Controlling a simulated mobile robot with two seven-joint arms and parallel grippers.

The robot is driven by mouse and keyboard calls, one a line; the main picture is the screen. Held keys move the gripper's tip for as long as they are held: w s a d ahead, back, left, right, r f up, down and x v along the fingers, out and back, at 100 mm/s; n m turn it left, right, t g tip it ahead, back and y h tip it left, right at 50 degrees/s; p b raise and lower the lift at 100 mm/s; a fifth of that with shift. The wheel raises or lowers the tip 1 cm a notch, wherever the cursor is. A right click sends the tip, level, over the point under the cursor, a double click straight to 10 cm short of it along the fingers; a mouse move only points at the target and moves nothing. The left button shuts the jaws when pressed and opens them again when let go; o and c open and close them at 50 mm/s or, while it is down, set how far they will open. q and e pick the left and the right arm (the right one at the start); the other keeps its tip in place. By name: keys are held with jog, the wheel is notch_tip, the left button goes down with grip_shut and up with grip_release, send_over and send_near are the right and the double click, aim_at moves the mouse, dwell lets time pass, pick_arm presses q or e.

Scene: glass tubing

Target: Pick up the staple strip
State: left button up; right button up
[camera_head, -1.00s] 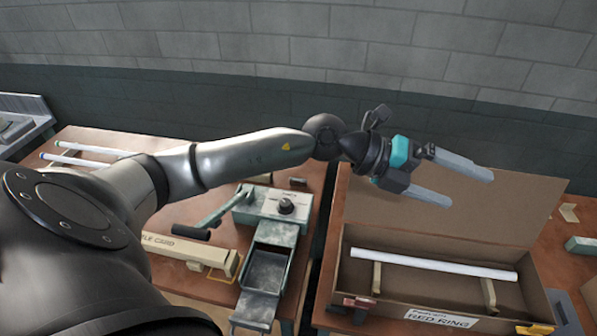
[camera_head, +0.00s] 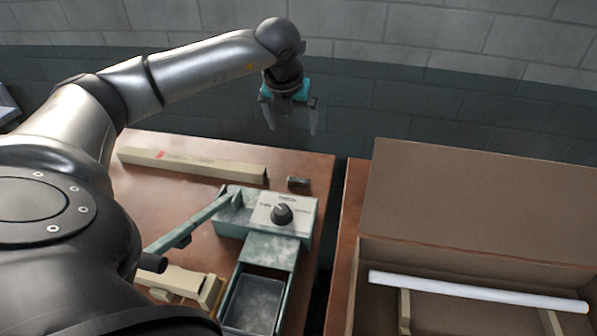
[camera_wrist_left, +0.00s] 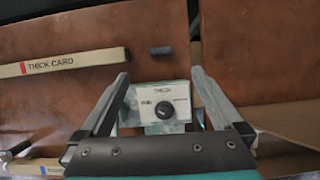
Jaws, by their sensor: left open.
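The staple strip looks to be the small dark grey bar (camera_head: 298,182) lying on the brown table behind the green machine. It also shows in the left wrist view (camera_wrist_left: 161,50), beyond the fingertips and between their lines. My left gripper (camera_head: 292,128) is open and empty, pointing down above the back of the table, apart from the bar. Its two fingers also show in the left wrist view (camera_wrist_left: 160,76), spread to either side of the machine's dial. My right gripper is in no view.
The green machine (camera_head: 232,222) with a dial, lever and open drawer stands just in front of the bar. A long beige card box (camera_head: 190,166) lies to its left. A cardboard box (camera_head: 450,200) with a white tube (camera_head: 470,289) stands right, across a gap between tables.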

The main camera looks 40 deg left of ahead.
pick_arm(q)
notch_tip(320, 180, down, 7)
jog(key=b, duration=0.8)
send_over(299, 180)
jog(key=s+d, duration=0.1)
jog(key=s, duration=0.1)
notch_tip(299, 180, down, 10)
jog(key=shift+f, duration=0.1)
jog(key=shift+b+x, duration=0.45)
jog(key=shift+x, duration=2.2)
jog(key=shift+s, duration=0.1)
jog(key=c, duration=1.2)
